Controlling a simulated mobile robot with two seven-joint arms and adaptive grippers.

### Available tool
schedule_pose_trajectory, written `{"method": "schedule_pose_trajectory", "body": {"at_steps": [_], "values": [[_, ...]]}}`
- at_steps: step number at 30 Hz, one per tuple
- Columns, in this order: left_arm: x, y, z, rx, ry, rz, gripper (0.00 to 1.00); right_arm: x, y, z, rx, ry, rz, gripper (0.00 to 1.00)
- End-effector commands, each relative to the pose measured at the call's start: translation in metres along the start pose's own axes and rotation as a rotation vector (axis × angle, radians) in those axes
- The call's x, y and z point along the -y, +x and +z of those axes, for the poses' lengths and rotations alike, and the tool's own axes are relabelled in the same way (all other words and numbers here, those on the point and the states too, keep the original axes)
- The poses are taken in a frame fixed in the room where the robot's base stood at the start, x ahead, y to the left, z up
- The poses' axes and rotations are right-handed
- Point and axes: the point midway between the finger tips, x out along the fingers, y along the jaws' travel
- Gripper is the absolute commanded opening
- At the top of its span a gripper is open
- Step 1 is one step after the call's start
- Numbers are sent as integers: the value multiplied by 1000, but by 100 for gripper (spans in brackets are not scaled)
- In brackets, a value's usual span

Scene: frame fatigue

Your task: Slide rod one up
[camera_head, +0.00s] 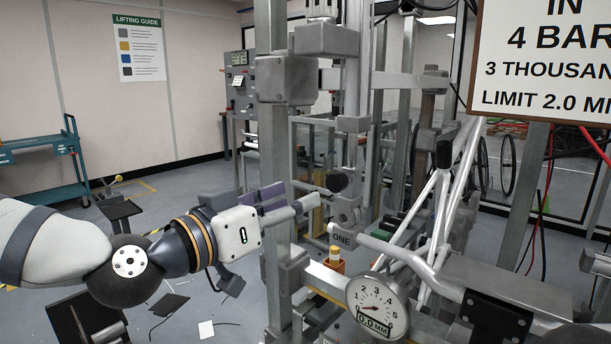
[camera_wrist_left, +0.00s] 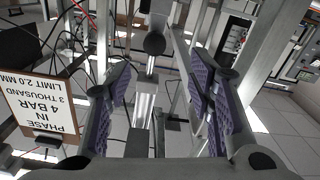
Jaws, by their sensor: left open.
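The label ONE (camera_head: 342,239) sits on a grey block low on the test rig, below a vertical metal rod. A black round knob (camera_head: 337,182) sticks out just beyond my left gripper (camera_head: 303,195), which reaches in from the left. In the left wrist view the knob (camera_wrist_left: 154,43) shows between the two purple-padded fingers of the gripper (camera_wrist_left: 158,72), with a bright metal rod (camera_wrist_left: 146,100) beside it. The fingers are apart and open, with no visible contact on the knob. My right gripper is not in view.
A dial gauge (camera_head: 375,306) reading 0.0 MM stands at the front. A white bicycle-like frame (camera_head: 440,215) is clamped at right, under a sign (camera_head: 545,55) reading 4 BAR. Grey uprights (camera_head: 272,150) crowd the gripper. A teal cart (camera_head: 45,165) stands far left.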

Motion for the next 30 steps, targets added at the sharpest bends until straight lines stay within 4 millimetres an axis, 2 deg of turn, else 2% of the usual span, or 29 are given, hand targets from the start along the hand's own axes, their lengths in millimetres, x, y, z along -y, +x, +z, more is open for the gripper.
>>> {"method": "schedule_pose_trajectory", "body": {"at_steps": [4, 12, 15, 19, 26, 27, 30], "values": [[0, 25, 3, 1, 0, 1, 48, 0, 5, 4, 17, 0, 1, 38], [0, 92, 4, 3, -3, 0, 48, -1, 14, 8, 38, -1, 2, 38], [0, 108, 4, 4, -2, 0, 48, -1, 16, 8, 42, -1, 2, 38], [0, 118, 2, 2, -3, -1, 48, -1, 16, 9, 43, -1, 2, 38], [0, 119, 1, 2, -3, 0, 48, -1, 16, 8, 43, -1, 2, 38], [0, 119, 1, 2, -3, 0, 43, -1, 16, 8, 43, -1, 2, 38], [0, 119, 1, 2, -3, 0, 21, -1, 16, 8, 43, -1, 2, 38]]}}
